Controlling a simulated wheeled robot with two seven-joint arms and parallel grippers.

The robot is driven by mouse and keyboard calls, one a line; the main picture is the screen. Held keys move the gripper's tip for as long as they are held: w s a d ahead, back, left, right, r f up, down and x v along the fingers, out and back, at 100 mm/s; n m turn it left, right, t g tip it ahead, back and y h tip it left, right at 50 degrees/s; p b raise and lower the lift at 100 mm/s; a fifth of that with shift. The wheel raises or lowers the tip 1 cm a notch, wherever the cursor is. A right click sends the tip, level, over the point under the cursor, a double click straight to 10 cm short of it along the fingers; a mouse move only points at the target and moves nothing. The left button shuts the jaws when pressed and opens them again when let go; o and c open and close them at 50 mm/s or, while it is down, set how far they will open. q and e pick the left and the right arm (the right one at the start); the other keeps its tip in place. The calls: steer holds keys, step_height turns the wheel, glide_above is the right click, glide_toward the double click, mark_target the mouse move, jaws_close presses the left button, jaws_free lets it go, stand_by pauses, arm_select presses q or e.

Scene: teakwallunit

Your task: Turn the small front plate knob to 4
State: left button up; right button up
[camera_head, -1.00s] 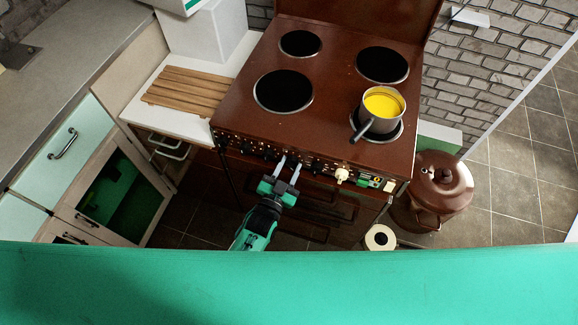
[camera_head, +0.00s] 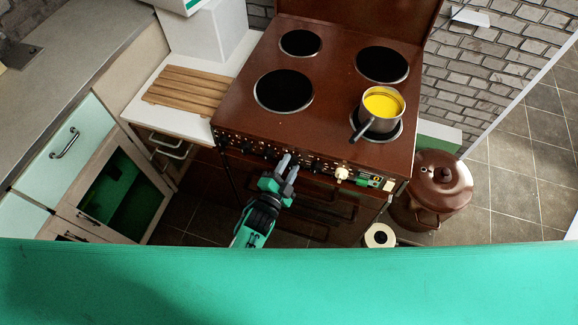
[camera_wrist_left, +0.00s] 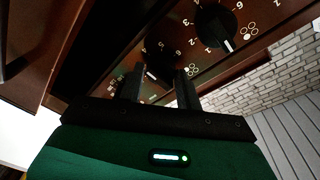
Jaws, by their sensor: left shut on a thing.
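The brown stove's control panel (camera_head: 318,166) runs along its front edge, with a row of dark knobs. My left gripper (camera_head: 285,162) reaches up to this panel, left of its middle. In the left wrist view, my gripper (camera_wrist_left: 158,84) is shut on a dark knob (camera_wrist_left: 158,72) with a pale pointer line, between its two fingers. White numbers ring this knob, but the fingers hide part of the dial, so I cannot tell its exact setting. In the head view the fingertips cover the held knob. My right gripper is out of view.
A neighbouring dark knob (camera_wrist_left: 216,28) with a numbered dial sits close beside the fingers. A pot of yellow liquid (camera_head: 381,107) stands on the front right plate. A brown lidded pot (camera_head: 441,181) stands right of the stove. A slatted wooden board (camera_head: 188,91) lies on the left counter.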

arm_select(q)
steer(key=shift+f, duration=0.1)
stand_by(0.4)
steer(key=o, duration=0.9)
steer(key=shift+o, duration=0.2)
steer(key=b+v, duration=0.2)
steer(key=v, duration=1.2)
steer(key=shift+b, duration=0.4)
